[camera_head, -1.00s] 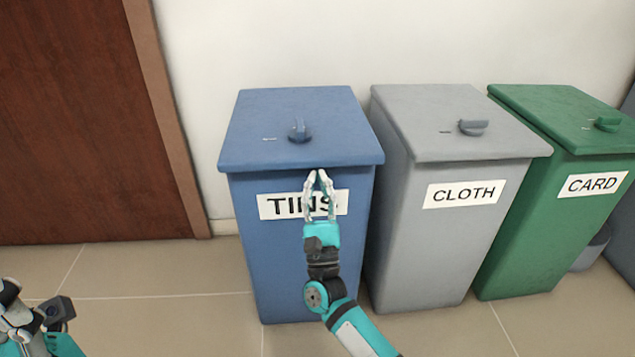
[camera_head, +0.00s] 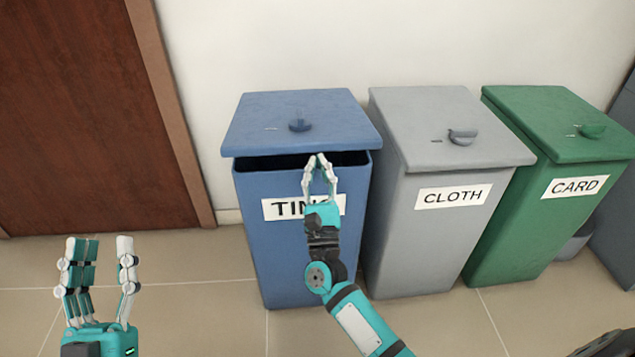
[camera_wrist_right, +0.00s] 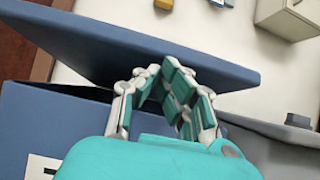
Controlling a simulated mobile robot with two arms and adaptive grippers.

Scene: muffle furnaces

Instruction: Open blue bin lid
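The blue bin (camera_head: 290,235) with the TINS label stands in the middle of the head view. Its blue lid (camera_head: 260,130) is raised a little at the front, with a dark gap beneath; a small knob (camera_head: 300,125) sits on top. My right gripper (camera_head: 319,157) points up at the lid's front edge, fingertips close together with a narrow gap. In the right wrist view the fingers (camera_wrist_right: 160,72) reach up under the raised lid (camera_wrist_right: 190,62), and the tips are hidden or at its underside. My left gripper (camera_head: 100,245) is open and empty at the lower left, away from the bin.
A grey CLOTH bin (camera_head: 405,240) stands close on the right of the blue bin, then a green CARD bin (camera_head: 530,225). A wall (camera_head: 260,40) is behind them. A brown door (camera_head: 80,110) is at the left. The tiled floor in front is clear.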

